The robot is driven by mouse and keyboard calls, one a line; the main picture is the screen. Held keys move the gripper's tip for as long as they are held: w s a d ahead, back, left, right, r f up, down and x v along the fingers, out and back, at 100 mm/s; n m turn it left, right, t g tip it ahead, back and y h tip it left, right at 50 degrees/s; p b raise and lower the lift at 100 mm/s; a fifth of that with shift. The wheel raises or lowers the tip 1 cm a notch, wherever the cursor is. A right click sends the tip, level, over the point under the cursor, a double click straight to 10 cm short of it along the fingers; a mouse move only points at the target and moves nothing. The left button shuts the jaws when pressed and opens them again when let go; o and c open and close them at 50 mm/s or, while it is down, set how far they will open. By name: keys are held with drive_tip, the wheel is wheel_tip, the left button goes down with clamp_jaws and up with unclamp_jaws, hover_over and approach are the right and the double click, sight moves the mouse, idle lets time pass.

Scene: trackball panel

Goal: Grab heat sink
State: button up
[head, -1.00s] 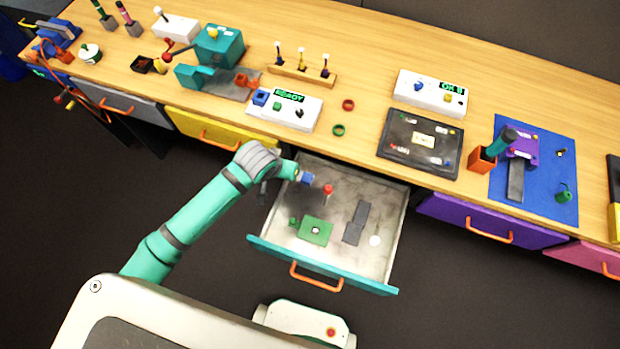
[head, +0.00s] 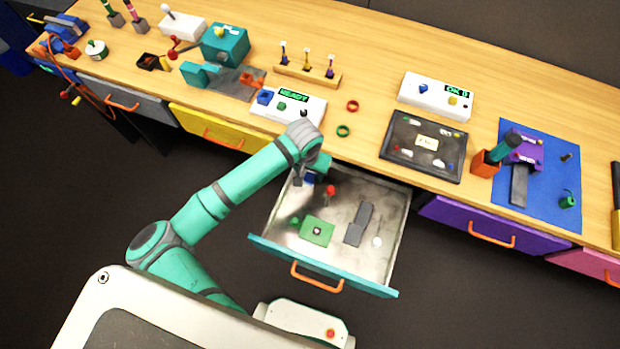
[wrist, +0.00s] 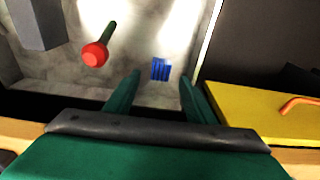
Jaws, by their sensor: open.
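The heat sink looks like a small blue finned block (head: 308,180) on the floor of the open drawer (head: 320,274), near its back left corner. In the wrist view the blue block (wrist: 160,69) shows whole, just beyond and between the fingertips. My gripper (wrist: 160,84) is open, with its two green fingers apart and nothing between them. In the head view my gripper (head: 312,176) hangs over the back left of the drawer and partly hides the block. I cannot tell exactly how high the fingertips are above it.
In the drawer are a red-topped peg (head: 331,191), a green board (head: 317,232), a dark grey bar (head: 358,224) and a pale disc (head: 377,242). The bench edge and a white READY box (head: 288,104) are close behind my wrist. The closed yellow drawer (head: 212,129) is at left.

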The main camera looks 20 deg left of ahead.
sight(310, 178)
drive_tip(key=shift+w+f, duration=0.15)
drive_tip(key=shift+f, duration=1.15)
drive_tip(key=shift+w+f, duration=0.15)
drive_tip(key=shift+f, duration=1.1)
drive_tip(key=shift+a, duration=0.1)
drive_tip(key=c, duration=1.2)
